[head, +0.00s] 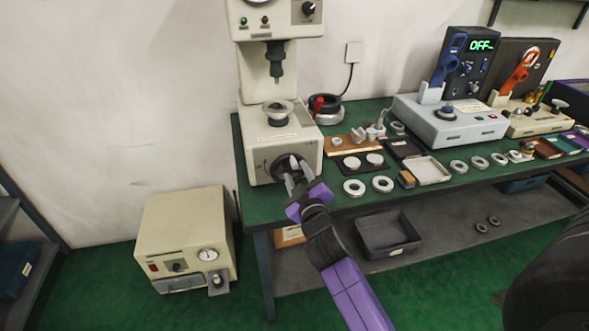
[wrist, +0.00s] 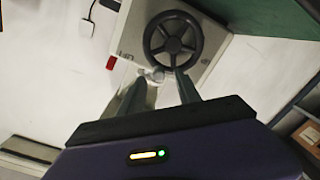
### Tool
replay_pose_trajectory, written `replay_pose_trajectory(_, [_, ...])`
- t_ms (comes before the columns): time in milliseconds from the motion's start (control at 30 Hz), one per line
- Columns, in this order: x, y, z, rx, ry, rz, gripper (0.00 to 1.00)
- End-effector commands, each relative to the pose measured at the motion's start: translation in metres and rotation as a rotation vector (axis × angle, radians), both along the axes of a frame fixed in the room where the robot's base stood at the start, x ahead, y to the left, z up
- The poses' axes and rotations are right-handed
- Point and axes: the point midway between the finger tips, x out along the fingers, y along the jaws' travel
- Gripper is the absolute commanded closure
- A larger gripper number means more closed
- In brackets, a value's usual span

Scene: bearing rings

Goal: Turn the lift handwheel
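The lift handwheel is a dark spoked wheel (wrist: 173,40) on the front face of a cream machine (wrist: 190,70). In the head view the wheel (head: 265,165) shows low on the machine's base (head: 285,139), partly hidden by my gripper (head: 291,170). In the wrist view my gripper (wrist: 160,76) is open, its two fingers spread below the wheel. A small pale knob (wrist: 155,74) at the wheel's lower rim shows between the fingertips. I cannot tell whether a finger touches the knob or rim.
The machine stands at the left end of a green-topped bench (head: 340,200). Several metal rings (head: 383,184) and a white tray (head: 430,170) lie to the right. A cream box with a gauge (head: 185,235) stands on the floor at left. A grey bin (head: 388,235) is under the bench.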

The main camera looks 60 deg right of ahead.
Motion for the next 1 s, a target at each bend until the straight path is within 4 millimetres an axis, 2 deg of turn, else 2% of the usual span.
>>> replay_pose_trajectory(100, [-0.011, 0.014, -0.001, 0.0, 0.0, 0.001, 0.6])
replay_pose_trajectory(267, [-0.019, 0.022, 0.001, -0.001, -0.001, 0.001, 0.6])
replay_pose_trajectory(1000, [-0.017, 0.026, 0.007, -0.006, -0.024, 0.018, 0.6])
